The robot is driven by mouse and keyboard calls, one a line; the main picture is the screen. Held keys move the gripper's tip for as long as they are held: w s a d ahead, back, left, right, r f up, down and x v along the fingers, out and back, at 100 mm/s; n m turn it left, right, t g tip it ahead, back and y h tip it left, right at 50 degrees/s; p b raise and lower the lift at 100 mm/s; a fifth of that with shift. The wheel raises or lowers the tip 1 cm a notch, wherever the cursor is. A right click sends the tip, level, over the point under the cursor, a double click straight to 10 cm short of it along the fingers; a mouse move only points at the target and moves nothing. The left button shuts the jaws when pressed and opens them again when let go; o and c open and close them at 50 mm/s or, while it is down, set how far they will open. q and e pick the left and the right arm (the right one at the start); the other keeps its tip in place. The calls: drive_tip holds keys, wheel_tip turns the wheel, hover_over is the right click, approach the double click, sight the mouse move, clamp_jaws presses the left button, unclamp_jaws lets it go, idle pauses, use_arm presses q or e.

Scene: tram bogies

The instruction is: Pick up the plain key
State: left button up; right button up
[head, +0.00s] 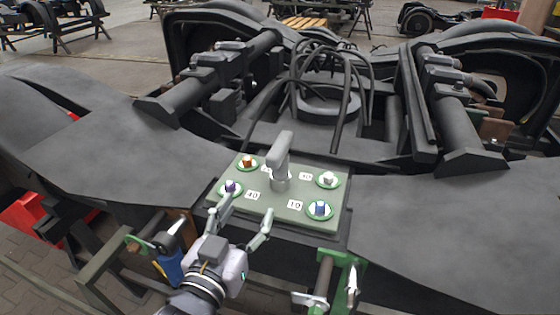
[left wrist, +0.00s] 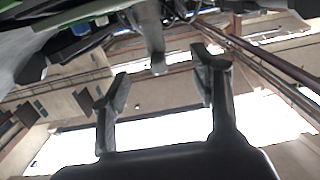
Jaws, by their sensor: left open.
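A plain grey key (head: 281,157) stands upright in a round collar in the middle of a grey-green panel (head: 268,208). Its top is bent into a short grip. My left gripper (head: 248,206) is open and empty over the panel's front left edge, in front of the key and apart from it. In the left wrist view the open fingers (left wrist: 160,64) show with a grey rod-like part (left wrist: 153,30) beyond them, which looks like the key. My right gripper is not in view.
Around the key, several coloured knobs sit on green discs with number labels: orange (head: 248,162), purple (head: 230,186), white (head: 328,179) and blue (head: 319,208). Dark bogie frames flank the panel. A green bracket (head: 350,285) stands at front right.

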sight(270, 169)
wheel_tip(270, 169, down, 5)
drive_tip(key=b, duration=0.5)
use_arm(q)
drive_tip(key=shift+t+h, duration=0.3)
drive_tip(key=shift+t, duration=0.1)
drive_tip(key=p+x, duration=0.1)
drive_tip(key=x, duration=0.3)
drive_tip(key=r+p+x, duration=0.1)
drive_tip(key=x, duration=0.2)
drive_tip(key=r+p+x, duration=0.1)
drive_tip(key=x, duration=0.3)
drive_tip(key=shift+w+d+r, duration=0.1)
drive_tip(key=shift+w+d, duration=0.05)
drive_tip(key=shift+d, duration=0.3)
drive_tip(key=shift+w, duration=0.25)
drive_tip(key=shift+w+d+p, duration=0.25)
drive_tip(key=shift+w+p, duration=0.2)
drive_tip(key=shift+p, duration=0.15)
drive_tip(key=p+x, duration=0.1)
drive_tip(key=x, duration=0.2)
drive_tip(key=shift+w+d+f, duration=0.15)
drive_tip(key=shift+f, duration=0.05)
drive_tip(key=shift+w+d+f, duration=0.15)
drive_tip(key=shift+w, duration=0.3)
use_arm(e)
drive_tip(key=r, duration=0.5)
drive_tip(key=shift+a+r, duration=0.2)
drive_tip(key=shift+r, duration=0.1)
